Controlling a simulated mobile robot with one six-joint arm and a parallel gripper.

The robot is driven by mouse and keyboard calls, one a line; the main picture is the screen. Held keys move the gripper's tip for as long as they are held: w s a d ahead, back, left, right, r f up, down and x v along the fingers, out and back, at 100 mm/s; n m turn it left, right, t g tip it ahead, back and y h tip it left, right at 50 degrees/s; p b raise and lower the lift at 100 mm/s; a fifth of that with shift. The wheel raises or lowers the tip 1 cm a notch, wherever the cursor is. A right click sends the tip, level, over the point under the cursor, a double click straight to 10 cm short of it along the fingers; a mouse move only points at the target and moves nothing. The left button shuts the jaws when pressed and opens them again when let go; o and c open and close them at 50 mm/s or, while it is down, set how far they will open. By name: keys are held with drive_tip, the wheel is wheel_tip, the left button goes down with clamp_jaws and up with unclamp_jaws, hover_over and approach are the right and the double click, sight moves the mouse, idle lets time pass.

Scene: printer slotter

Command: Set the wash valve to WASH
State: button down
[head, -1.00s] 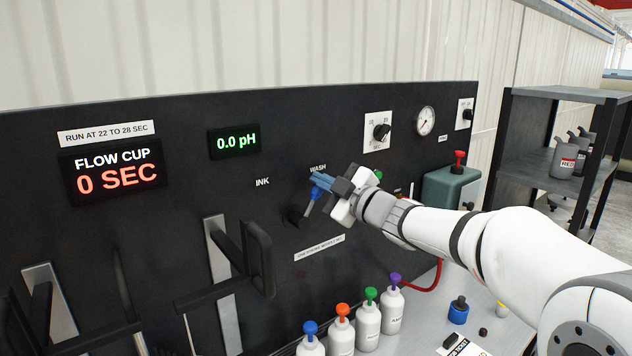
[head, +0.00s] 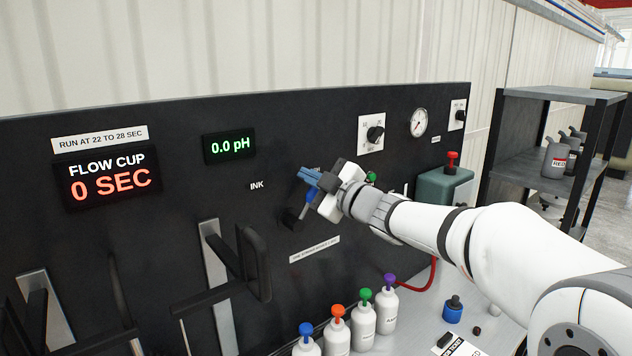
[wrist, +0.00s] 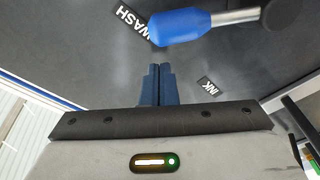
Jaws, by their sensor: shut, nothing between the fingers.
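The wash valve has a blue-gripped lever (head: 312,197) on a dark hub (head: 292,219) on the black panel. The lever slants up and right from the hub, its blue end toward the WASH label. The lever also shows in the wrist view (wrist: 180,27), beside the WASH label (wrist: 128,18); the INK label (wrist: 208,88) is farther off. INK (head: 257,185) is left of the lever in the head view. My gripper (head: 308,175) is shut and empty at the lever's blue end, hiding most of WASH. I cannot tell if the fingertips (wrist: 158,68) touch the lever.
Left of the valve, a black handle (head: 258,265) juts from the panel. Bottles with coloured caps (head: 337,332) stand on the bench below. A knob (head: 376,134) and gauge (head: 418,122) are up right. A dark shelf (head: 560,95) stands farther right.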

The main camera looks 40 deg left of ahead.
drive_tip(key=s+d+b, duration=0.2)
drive_tip(key=d+b, duration=0.1)
drive_tip(key=d, duration=0.6)
drive_tip(key=shift+s+d+b, duration=0.15)
drive_tip(key=shift+s+b, duration=0.1)
drive_tip(key=shift+b, duration=0.15)
